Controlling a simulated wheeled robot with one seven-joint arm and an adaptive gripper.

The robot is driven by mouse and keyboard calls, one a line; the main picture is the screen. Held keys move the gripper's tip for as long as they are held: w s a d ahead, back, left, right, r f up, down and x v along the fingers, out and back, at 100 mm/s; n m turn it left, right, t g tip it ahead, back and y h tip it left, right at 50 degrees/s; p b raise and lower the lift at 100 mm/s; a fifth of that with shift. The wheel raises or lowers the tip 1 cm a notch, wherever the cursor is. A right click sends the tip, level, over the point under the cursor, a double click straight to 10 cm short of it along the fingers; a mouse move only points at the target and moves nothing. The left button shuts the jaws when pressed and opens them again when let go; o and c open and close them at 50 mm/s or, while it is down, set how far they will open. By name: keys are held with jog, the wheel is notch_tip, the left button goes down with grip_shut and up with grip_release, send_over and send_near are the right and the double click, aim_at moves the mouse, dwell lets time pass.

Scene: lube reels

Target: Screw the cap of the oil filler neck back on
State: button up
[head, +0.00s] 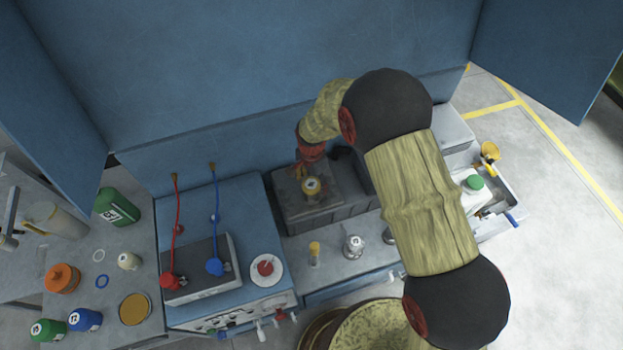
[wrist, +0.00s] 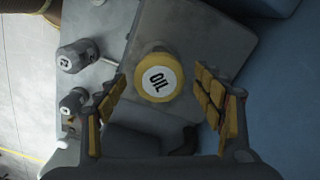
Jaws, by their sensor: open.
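The oil cap (wrist: 159,78) is round and yellow with a white top marked OIL. In the wrist view it lies just ahead of the fingertips, in line with the gap between them. In the head view the cap (head: 311,187) sits over the grey block (head: 291,208) at the back of the bench. My gripper (wrist: 160,98) is open and empty, its yellow-padded fingers apart on either side of the cap's line. In the head view my gripper (head: 308,168) is right above and behind the cap. The filler neck is hidden under the cap, so I cannot tell how they are seated.
Two grey caps with white tops, one (wrist: 77,56) and another (wrist: 74,101), stand left of the block in the wrist view. A blue unit with red and blue hoses (head: 195,255) stands left. A white jug (head: 470,195) with green lid is right. Blue panels close the back.

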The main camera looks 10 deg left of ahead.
jog(key=c, duration=0.3)
jog(key=c, duration=0.9)
jog(key=m, duration=0.3)
jog(key=shift+m+b, duration=0.3)
jog(key=shift+b, duration=0.05)
jog(key=shift+m, duration=0.8)
jog(key=shift+m+b, duration=0.3)
jog(key=shift+m, duration=0.9)
jog(key=o, duration=1.2)
jog(key=shift+o, duration=0.6)
jog(key=shift+o, duration=1)
